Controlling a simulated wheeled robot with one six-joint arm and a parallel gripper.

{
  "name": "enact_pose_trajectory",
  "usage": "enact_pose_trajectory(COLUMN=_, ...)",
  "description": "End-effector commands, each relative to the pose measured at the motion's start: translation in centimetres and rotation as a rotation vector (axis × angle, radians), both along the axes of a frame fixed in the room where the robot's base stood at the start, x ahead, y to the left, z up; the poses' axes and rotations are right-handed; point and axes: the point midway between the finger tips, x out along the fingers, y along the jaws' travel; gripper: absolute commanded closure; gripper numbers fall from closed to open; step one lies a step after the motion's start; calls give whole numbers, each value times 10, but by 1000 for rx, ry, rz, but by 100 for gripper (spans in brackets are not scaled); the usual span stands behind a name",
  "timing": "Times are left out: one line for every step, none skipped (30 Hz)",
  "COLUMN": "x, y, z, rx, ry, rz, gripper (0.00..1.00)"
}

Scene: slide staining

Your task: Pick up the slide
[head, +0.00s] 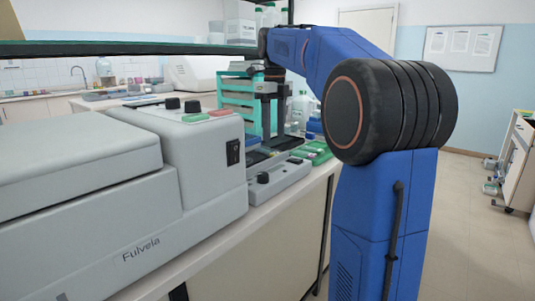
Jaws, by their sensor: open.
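My gripper (268,140) hangs down at the end of my blue arm, over the far part of the bench. It is small and dark in this view, and its jaws are open. I cannot make out the slide in the head view. Beneath my gripper is a low grey device (280,182) with a dark knob and a dark flat top. I cannot tell whether a slide lies there or how far my fingertips are from the surface.
A large grey Fulvela machine (95,180) fills the bench at the left. A teal rack (238,97) stands behind my gripper. Green trays (315,152) and bottles (300,108) are to the right.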

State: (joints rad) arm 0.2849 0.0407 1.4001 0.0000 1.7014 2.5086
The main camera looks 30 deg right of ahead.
Motion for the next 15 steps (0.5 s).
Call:
enact_pose_trajectory(x=0, y=0, z=-3, rx=0, ry=0, rz=0, gripper=53)
enact_pose_trajectory(x=0, y=0, z=-4, rx=0, ry=0, rz=0, gripper=53)
enact_pose_trajectory(x=0, y=0, z=-5, rx=0, ry=-1, rz=0, gripper=53)
enact_pose_trajectory(x=0, y=0, z=-7, rx=0, ry=0, rz=0, gripper=53)
enact_pose_trajectory(x=0, y=0, z=-9, rx=0, ry=0, rz=0, gripper=53)
enact_pose_trajectory(x=1, y=-1, z=-12, rx=1, ry=1, rz=0, gripper=53)
enact_pose_trajectory(x=1, y=-1, z=-16, rx=0, ry=2, rz=0, gripper=53)
enact_pose_trajectory(x=2, y=-1, z=-20, rx=1, ry=1, rz=0, gripper=53)
enact_pose_trajectory(x=2, y=-2, z=-26, rx=1, ry=1, rz=0, gripper=53)
enact_pose_trajectory(x=3, y=-2, z=-30, rx=0, ry=2, rz=0, gripper=53)
enact_pose_trajectory(x=3, y=-2, z=-35, rx=0, ry=2, rz=0, gripper=53)
enact_pose_trajectory(x=3, y=-3, z=-40, rx=1, ry=1, rz=0, gripper=53)
enact_pose_trajectory(x=3, y=-2, z=-43, rx=1, ry=1, rz=0, gripper=53)
enact_pose_trajectory(x=3, y=-3, z=-47, rx=1, ry=1, rz=0, gripper=53)
enact_pose_trajectory(x=4, y=-3, z=-50, rx=0, ry=0, rz=0, gripper=53)
